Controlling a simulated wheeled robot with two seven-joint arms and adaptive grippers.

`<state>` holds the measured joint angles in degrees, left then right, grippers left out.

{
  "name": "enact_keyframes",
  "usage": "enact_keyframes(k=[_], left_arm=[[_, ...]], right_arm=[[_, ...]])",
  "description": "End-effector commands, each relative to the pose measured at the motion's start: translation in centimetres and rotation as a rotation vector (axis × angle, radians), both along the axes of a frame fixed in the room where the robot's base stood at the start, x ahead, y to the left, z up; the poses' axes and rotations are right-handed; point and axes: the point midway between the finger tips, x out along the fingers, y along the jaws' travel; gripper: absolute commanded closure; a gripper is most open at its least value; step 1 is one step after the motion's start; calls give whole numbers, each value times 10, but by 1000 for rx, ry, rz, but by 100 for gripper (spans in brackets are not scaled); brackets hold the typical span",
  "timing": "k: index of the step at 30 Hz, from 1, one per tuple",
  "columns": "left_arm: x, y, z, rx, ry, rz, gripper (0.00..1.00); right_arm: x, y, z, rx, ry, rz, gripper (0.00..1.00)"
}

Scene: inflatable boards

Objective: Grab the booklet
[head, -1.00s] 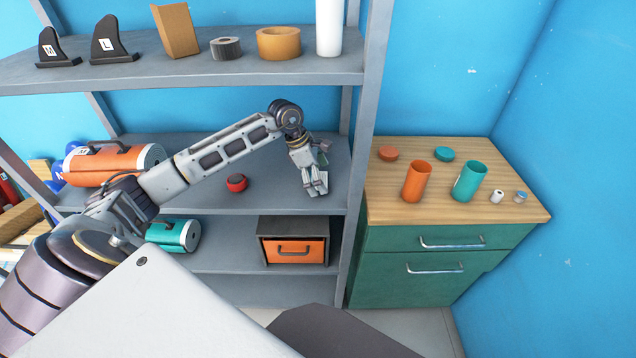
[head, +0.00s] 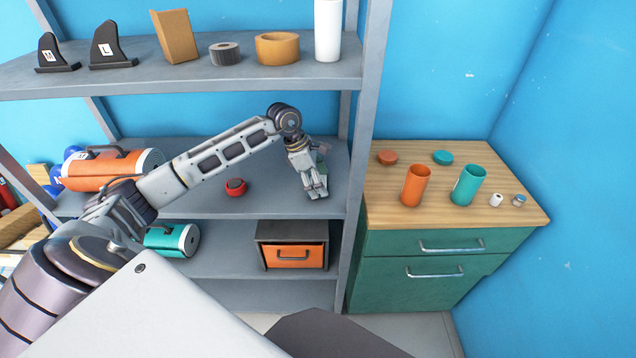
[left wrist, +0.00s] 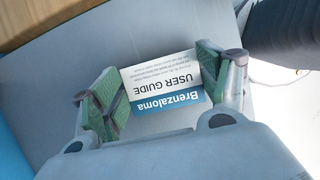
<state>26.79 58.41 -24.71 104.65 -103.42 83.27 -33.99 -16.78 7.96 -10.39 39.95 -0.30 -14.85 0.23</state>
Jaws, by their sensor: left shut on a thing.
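The booklet (left wrist: 165,88) is a white and blue "USER GUIDE" marked "Brenzaloma", seen upside down in the left wrist view. It sits between the green-padded fingers of my left gripper (left wrist: 160,92), which is shut on it by its two side edges. In the head view my left gripper (head: 316,188) is over the right end of the middle shelf (head: 270,195). The booklet cannot be made out clearly there, behind the fingers. My right gripper is not in view.
A red round object (head: 236,186) lies left of the gripper on the shelf. An orange-fronted drawer box (head: 298,256) stands below. A shelf post (head: 362,150) is close on the right, beside a green cabinet (head: 425,270) with orange and teal cups.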

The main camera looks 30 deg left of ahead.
Motion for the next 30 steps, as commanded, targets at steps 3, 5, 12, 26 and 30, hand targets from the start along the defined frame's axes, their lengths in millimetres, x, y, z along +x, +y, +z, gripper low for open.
enact_keyframes(k=[3, 5, 12, 26, 30], left_arm=[[1, 0, 7, 0, -2, 0, 48], [1, 0, 10, 1, -2, 0, 48], [0, 0, 27, 0, -2, -1, 48], [-26, -16, 31, 1, 0, -3, 48], [-42, -25, 31, 2, 0, -2, 48]], right_arm=[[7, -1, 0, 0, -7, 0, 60], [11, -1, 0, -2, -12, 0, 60], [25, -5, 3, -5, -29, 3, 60], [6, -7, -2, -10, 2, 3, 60], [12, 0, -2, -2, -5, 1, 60]])
